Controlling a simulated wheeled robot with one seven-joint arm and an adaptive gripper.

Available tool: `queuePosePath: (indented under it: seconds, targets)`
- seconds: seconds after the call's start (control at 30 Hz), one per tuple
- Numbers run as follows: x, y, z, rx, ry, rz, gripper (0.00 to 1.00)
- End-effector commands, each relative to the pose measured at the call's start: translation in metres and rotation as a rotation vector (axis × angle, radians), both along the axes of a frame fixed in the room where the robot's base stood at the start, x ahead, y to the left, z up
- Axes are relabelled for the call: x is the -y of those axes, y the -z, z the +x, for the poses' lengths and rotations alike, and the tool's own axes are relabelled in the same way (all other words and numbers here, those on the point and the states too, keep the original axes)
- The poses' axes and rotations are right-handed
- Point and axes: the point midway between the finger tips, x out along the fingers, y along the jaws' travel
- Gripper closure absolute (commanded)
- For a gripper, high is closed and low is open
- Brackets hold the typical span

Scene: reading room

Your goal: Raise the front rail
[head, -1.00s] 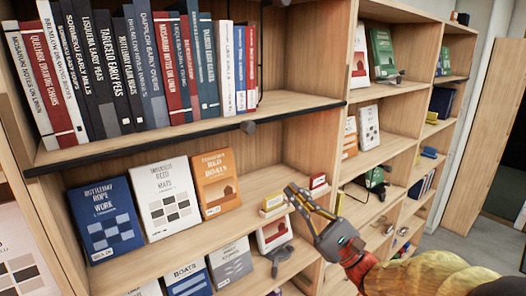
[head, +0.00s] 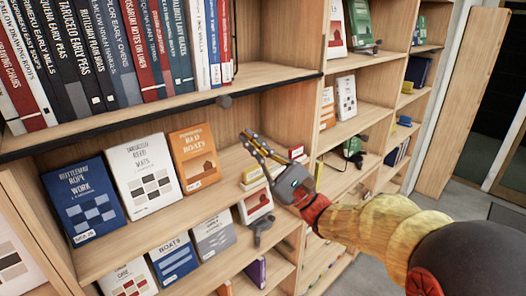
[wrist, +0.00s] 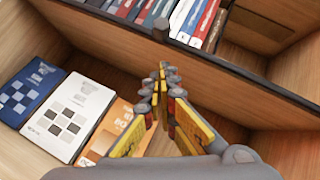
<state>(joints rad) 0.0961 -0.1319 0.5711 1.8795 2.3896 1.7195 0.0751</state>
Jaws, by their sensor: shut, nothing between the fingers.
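The front rail (head: 120,124) is a thin black bar along the front edge of the upper book shelf, with a dark knob (head: 224,101) hanging at its right part. The rail sits low, across the foot of the book row. In the wrist view the rail (wrist: 255,75) runs diagonally and the knob (wrist: 160,27) shows just beyond my fingertips. My gripper (head: 247,139) is shut and empty, below and a little right of the knob, apart from it. In the wrist view its fingers (wrist: 162,70) come together and point toward the knob.
Upright books (head: 120,55) stand behind the rail. Below are face-out books, blue (head: 85,200), white (head: 145,175) and orange (head: 195,158), and small yellow and red boxes (head: 255,177) near my gripper. More shelves stand right.

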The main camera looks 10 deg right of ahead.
Motion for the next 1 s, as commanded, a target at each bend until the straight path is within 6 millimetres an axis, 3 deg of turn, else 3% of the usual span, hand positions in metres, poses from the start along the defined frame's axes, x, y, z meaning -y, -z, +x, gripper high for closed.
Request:
queuePosePath:
  seconds: [0.1, 0.3, 0.83, 1.0]
  targets:
    - [-0.015, -0.015, 0.01, 0.0, -0.002, 0.001, 1.0]
    - [-0.024, -0.039, 0.001, 0.001, 0.0, 0.0, 1.0]
    - [-0.027, -0.048, -0.001, -0.001, 0.001, 0.0, 1.0]
    - [-0.027, -0.075, -0.002, 0.006, 0.001, 0.0, 1.0]
